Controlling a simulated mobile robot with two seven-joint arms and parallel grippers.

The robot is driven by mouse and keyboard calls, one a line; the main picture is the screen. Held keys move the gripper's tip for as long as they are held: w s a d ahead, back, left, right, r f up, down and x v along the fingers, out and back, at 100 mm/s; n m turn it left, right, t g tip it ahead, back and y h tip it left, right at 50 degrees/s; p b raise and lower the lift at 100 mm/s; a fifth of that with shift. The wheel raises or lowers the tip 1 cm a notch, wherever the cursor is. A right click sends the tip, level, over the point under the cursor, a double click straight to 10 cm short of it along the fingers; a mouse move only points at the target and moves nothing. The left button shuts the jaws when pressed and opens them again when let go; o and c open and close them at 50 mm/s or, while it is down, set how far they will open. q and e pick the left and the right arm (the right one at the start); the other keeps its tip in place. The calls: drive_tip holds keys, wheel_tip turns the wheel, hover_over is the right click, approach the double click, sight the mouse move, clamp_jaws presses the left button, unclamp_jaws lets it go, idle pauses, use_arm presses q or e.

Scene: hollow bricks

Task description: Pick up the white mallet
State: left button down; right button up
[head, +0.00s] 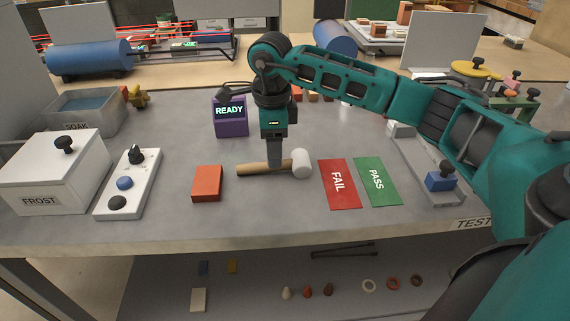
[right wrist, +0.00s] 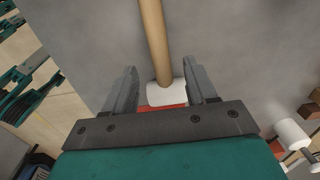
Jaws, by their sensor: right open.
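The white mallet lies on its side on the grey bench, its tan wooden handle (head: 252,169) pointing left and its white head (head: 301,164) at the right. My right gripper (head: 274,164) points down over the handle, close to the head. In the right wrist view the open fingers (right wrist: 162,88) stand apart, with the white head (right wrist: 165,98) seen between them and the handle (right wrist: 153,40) running away upward. I cannot tell whether the fingertips touch the mallet. My left gripper is not in view.
An orange-red block (head: 207,184) lies left of the mallet. A red FAIL card (head: 339,184) and green PASS card (head: 376,181) lie right of it. A purple READY box (head: 230,117) stands behind. A switch panel (head: 128,184) and white FROST box (head: 53,172) are at the left.

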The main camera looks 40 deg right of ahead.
drive_tip(key=shift+w+f, duration=0.1)
drive_tip(key=shift+f, duration=1.9)
clamp_jaws()
